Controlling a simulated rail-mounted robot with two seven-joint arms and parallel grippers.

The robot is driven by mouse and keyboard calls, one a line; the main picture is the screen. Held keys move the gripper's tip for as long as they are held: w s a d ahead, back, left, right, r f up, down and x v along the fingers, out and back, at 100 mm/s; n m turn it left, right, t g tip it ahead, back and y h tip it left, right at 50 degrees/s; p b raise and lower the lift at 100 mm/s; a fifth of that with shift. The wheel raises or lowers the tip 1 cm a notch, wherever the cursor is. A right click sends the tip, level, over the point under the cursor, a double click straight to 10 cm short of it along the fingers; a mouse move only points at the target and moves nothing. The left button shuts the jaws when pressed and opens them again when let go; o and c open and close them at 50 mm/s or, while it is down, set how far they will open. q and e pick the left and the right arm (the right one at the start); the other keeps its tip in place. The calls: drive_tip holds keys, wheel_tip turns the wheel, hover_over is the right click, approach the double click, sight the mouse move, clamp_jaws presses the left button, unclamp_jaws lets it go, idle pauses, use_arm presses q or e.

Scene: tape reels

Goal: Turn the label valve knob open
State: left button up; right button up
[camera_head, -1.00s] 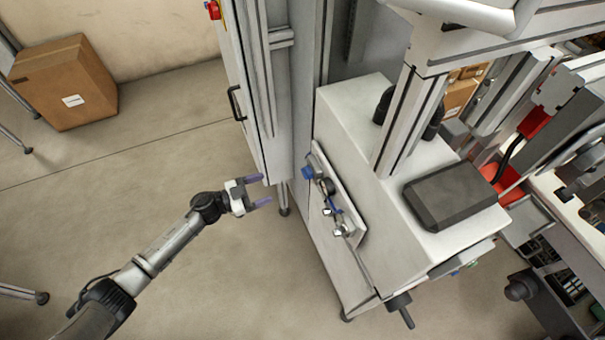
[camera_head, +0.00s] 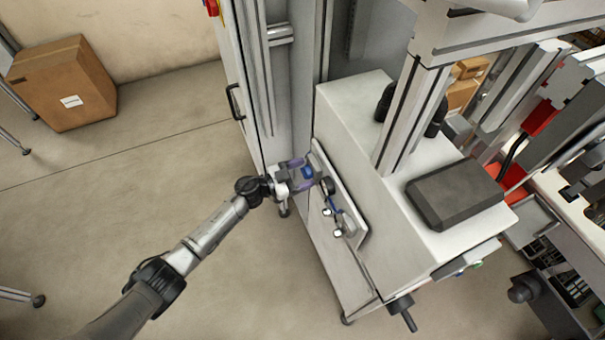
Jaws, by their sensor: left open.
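A blue knob (camera_head: 307,172), which looks like the valve knob, sits at the upper end of a narrow panel (camera_head: 350,208) on the left side of the white machine. My left gripper (camera_head: 303,174) is at this knob. It is open, with its purple fingers on either side of the knob. I cannot tell whether the fingers touch it. The gripper partly hides the knob, and its turned position cannot be made out. My right gripper is not in view.
Just below the knob on the panel are a dark round fitting (camera_head: 327,186) and small gauge-like fittings (camera_head: 337,232). A tall grey cabinet (camera_head: 262,90) stands close behind the gripper. A cardboard box (camera_head: 62,85) is at the far left. The floor (camera_head: 130,190) between is clear.

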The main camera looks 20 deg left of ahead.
use_arm(q)
drive_tip(key=shift+c, duration=0.2)
drive_tip(key=c, duration=0.9)
drive_tip(key=shift+m, duration=0.4)
drive_tip(key=m, duration=0.3)
drive_tip(key=m+b, duration=0.1)
drive_tip(key=m, duration=0.3)
drive_tip(key=shift+m, duration=0.3)
drive_tip(key=m+b, duration=0.2)
drive_tip(key=m, duration=0.3)
drive_tip(key=shift+f, duration=0.1)
drive_tip(key=shift+m+b, duration=0.8)
drive_tip(key=shift+m, duration=1.6)
